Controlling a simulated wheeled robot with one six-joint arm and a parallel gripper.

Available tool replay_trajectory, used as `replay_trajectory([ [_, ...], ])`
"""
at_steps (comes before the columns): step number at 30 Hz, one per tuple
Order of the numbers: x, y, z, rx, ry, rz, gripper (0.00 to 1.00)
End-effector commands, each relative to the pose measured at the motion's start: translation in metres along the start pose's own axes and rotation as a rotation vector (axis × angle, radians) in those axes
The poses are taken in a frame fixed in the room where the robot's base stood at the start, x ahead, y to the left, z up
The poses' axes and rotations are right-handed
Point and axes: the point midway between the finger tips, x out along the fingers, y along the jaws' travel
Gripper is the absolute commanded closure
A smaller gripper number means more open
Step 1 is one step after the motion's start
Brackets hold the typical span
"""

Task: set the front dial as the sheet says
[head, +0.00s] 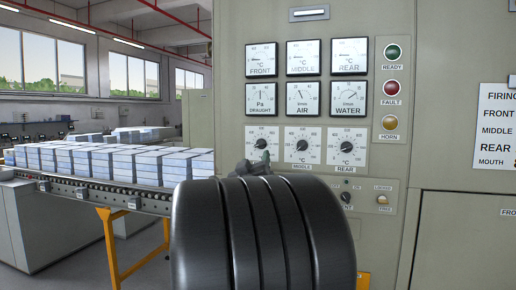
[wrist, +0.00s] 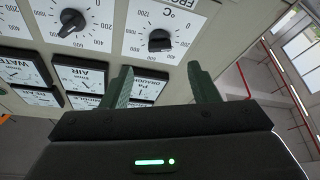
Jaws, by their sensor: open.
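The front dial (head: 262,143) is a black knob on a white scale plate, leftmost in the lower row of the grey panel. Its label is hidden in the head view by my arm. In the wrist view, which is upside down, the front dial (wrist: 160,40) shows just beyond and between my fingertips. My gripper (wrist: 160,68) is open, with two green fingers and nothing between them; they look apart from the knob. In the head view my gripper (head: 254,166) shows just below the dial, mostly behind my arm. The sheet (head: 497,125) is cut off at the right edge, its values mostly out of view.
The middle dial (head: 302,145) and rear dial (head: 347,146) sit close to the right. Gauges such as the draught gauge (head: 261,99) are above. Lamps and a horn button (head: 390,122) are further right. A conveyor (head: 95,193) carrying pale blocks runs at left.

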Motion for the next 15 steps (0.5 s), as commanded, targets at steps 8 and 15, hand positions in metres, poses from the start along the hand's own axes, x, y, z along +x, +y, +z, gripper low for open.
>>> replay_trajectory([
  [8,0.055,0.0,-0.001,0.0,0.0,-0.001,0.45],
  [15,0.076,0.0,-0.001,0.0,0.001,-0.001,0.45],
])
